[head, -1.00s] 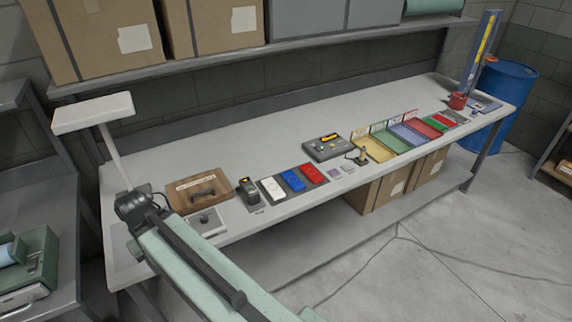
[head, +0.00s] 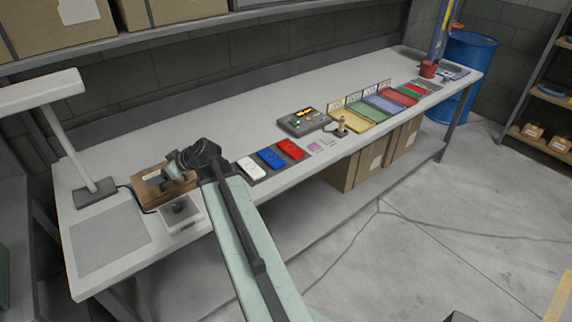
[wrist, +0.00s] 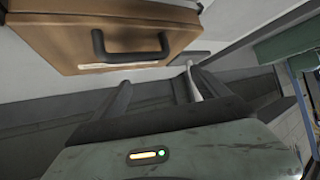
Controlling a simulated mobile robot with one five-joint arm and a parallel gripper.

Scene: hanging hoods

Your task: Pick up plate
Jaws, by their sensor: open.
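Three flat plates, a white one (head: 253,168), a blue one (head: 271,158) and a red one (head: 291,149), lie in a row on a dark mat on the bench. I cannot tell which is the plate meant. My gripper (head: 168,173) is to the left of this row, above a brown case. In the wrist view my gripper (wrist: 158,78) has its fingers apart and nothing between them. The brown case (wrist: 85,35) with its dark handle is just beyond the fingertips there. No plate shows clearly in the wrist view.
A lamp (head: 97,190) stands at the bench's left end. A scale-like white box (head: 181,213) sits beside my arm. A grey control box (head: 303,122) and coloured trays (head: 352,119) are to the right. The back of the bench (head: 190,115) is clear.

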